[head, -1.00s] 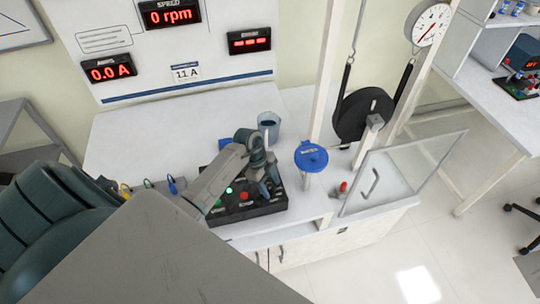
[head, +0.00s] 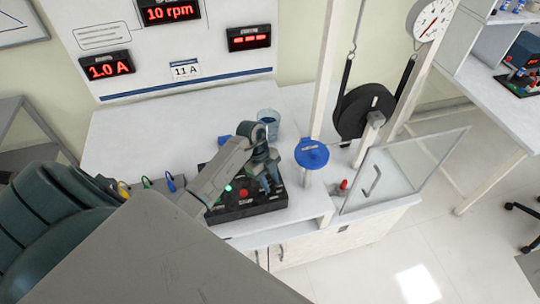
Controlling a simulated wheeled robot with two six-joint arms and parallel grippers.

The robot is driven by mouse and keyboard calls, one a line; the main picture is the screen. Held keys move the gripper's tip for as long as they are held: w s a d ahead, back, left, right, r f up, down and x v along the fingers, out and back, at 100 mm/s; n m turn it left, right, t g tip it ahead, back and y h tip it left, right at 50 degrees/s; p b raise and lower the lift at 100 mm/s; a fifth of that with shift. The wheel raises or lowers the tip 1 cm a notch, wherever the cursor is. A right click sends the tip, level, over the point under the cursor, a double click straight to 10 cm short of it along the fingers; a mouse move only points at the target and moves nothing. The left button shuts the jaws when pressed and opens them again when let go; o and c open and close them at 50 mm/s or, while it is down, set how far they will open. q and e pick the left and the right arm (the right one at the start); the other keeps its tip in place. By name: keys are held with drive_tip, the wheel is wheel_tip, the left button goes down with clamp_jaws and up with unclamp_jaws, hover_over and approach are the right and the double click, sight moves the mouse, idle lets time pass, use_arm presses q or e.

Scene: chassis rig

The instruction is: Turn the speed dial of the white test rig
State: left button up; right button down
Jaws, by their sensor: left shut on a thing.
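The black control box (head: 230,214) stands on the front of the white test rig's bench, with a lit green button and a red button (head: 243,194) on top. My left gripper (head: 270,184) points down over the right part of the box and is shut on the speed dial, which its fingers mostly hide. The speed display (head: 169,11) on the white back panel reads 10 rpm, and the amps display (head: 106,67) reads 1.0 A. My right gripper is not in view.
To the right are a black wheel (head: 362,112) with belt, a dial gauge (head: 432,20), a red knob (head: 343,186) and an open clear guard (head: 400,175). The bench's back left is free.

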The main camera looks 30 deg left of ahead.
use_arm(q)
drive_tip(key=m+g+b, duration=0.1)
drive_tip(key=m, duration=0.1)
drive_tip(key=shift+w+f+m+y+b, duration=0.1)
drive_tip(key=shift+m+y+b, duration=0.2)
drive_tip(key=shift+m+b, duration=0.1)
drive_tip(key=shift+d+m+g, duration=0.1)
drive_tip(key=shift+m+g, duration=0.3)
drive_tip(key=shift+m, duration=0.5)
drive_tip(key=shift+r+m, duration=0.2)
drive_tip(key=shift+m, duration=0.3)
drive_tip(key=shift+r+m+g+y+p, duration=0.15)
drive_tip(key=shift+m+g+y+p, duration=0.25)
drive_tip(key=shift+m, duration=0.5)
drive_tip(key=shift+m+y+p, duration=0.4)
drive_tip(key=shift+m+p, duration=0.55)
drive_tip(key=shift+m, duration=0.25)
drive_tip(key=shift+f+m+g+y+p, duration=0.2)
drive_tip(key=shift+m+g+y+p, duration=0.4)
drive_tip(key=shift+m, duration=0.9)
